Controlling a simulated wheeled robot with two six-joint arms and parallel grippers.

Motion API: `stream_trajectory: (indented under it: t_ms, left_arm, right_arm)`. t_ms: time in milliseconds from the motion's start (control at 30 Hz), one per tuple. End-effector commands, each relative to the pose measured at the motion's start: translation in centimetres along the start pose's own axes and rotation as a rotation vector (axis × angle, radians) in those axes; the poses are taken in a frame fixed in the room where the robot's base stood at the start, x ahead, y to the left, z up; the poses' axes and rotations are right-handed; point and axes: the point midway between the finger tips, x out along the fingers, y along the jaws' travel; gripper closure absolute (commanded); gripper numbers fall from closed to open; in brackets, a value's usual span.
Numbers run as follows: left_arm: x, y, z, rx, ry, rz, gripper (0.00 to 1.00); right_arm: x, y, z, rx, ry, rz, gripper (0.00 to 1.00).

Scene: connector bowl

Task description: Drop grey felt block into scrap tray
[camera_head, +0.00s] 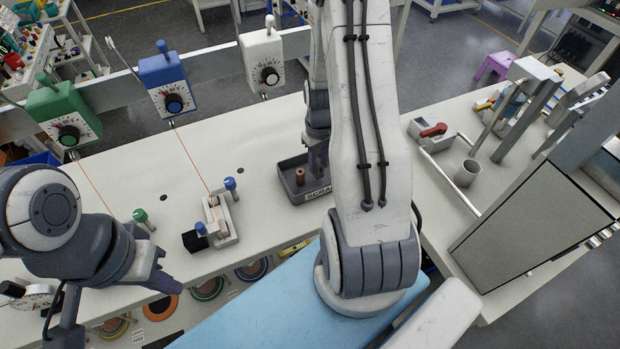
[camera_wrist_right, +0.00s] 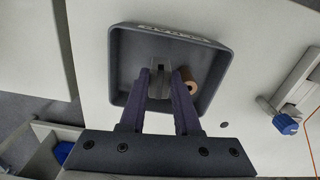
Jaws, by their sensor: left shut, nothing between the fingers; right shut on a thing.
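The scrap tray (camera_head: 292,192) is a dark grey, shallow square tray with a "SCRAP" label, partly hidden by my right arm in the head view. In the right wrist view the tray (camera_wrist_right: 122,62) lies under the fingers. My right gripper (camera_wrist_right: 160,78) points down over the tray and is shut on a small grey block (camera_wrist_right: 158,66), which looks like the grey felt block. Its height above the tray floor is hard to judge. In the head view my right gripper (camera_head: 318,158) is mostly hidden. My left gripper (camera_head: 168,275) is shut and empty at the table's front left.
A brown spool (camera_head: 300,177) stands in the tray, close beside the right fingers in the wrist view (camera_wrist_right: 188,80). A fixture with blue knobs (camera_head: 217,220) sits left of the tray. Green, blue and white dial boxes (camera_head: 168,85) line the back, with thin orange wires running forward.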

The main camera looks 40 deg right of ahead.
Motion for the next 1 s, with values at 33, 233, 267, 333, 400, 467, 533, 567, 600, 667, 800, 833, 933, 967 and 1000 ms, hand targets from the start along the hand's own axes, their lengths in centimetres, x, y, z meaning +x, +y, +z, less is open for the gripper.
stream_trajectory:
  t_ms: [33,233,267,333,400,467,533,567,600,667,800,833,933,967,1000]
  left_arm:
    - [0.0,0.0,0.0,0.000,0.000,0.000,1.00]
    - [0.0,0.0,0.0,0.000,0.000,0.000,1.00]
    - [0.0,0.0,0.0,0.000,0.000,0.000,1.00]
    - [0.0,0.0,0.0,0.000,0.000,0.000,1.00]
    - [0.0,0.0,0.0,0.000,0.000,0.000,1.00]
    - [0.0,0.0,0.0,0.000,0.000,0.000,1.00]
    - [0.1,0.0,0.0,0.000,0.000,0.000,1.00]
    - [0.1,0.0,0.0,0.000,0.000,0.000,1.00]
    - [0.2,0.0,0.0,0.000,0.000,0.000,1.00]
    - [0.5,0.0,0.0,0.000,0.000,0.000,1.00]
    - [1.0,-0.1,0.1,-0.001,0.000,0.000,1.00]
    - [1.1,-0.1,0.1,-0.001,0.000,0.000,1.00]
    - [1.4,-0.1,0.1,-0.001,0.000,0.000,1.00]
    - [1.5,-0.1,0.1,-0.001,0.000,0.000,1.00]
    - [1.6,-0.1,0.1,-0.001,0.000,0.000,1.00]
  right_arm:
    - [0.0,0.0,0.0,0.000,0.000,0.000,1.00]
    - [-0.1,-0.1,0.0,-0.001,0.000,0.000,0.34]
    - [-0.1,-0.1,0.0,-0.001,0.000,0.000,0.34]
    - [-0.1,-0.1,0.0,-0.001,0.000,0.000,0.34]
    - [-0.1,-0.1,0.0,-0.001,0.000,0.000,0.34]
    - [-0.1,-0.1,-0.1,-0.001,0.001,0.000,0.34]
    - [-0.4,0.0,-0.1,-0.001,0.003,0.001,0.34]
    - [-0.7,0.0,-0.1,-0.001,0.004,0.002,0.34]
    - [-1.0,0.0,-0.2,-0.001,0.004,0.002,0.34]
    - [-1.9,0.0,-0.2,-0.001,0.006,0.003,0.34]
    - [-4.5,0.0,-0.2,-0.001,0.008,0.003,0.34]
    - [-5.1,0.0,-0.2,-0.001,0.007,0.003,0.34]
    - [-7.0,0.0,-0.2,-0.001,0.007,0.003,0.34]
    - [-7.5,0.0,-0.1,-0.001,0.006,0.003,0.34]
    - [-8.2,0.0,-0.1,-0.001,0.006,0.003,0.34]
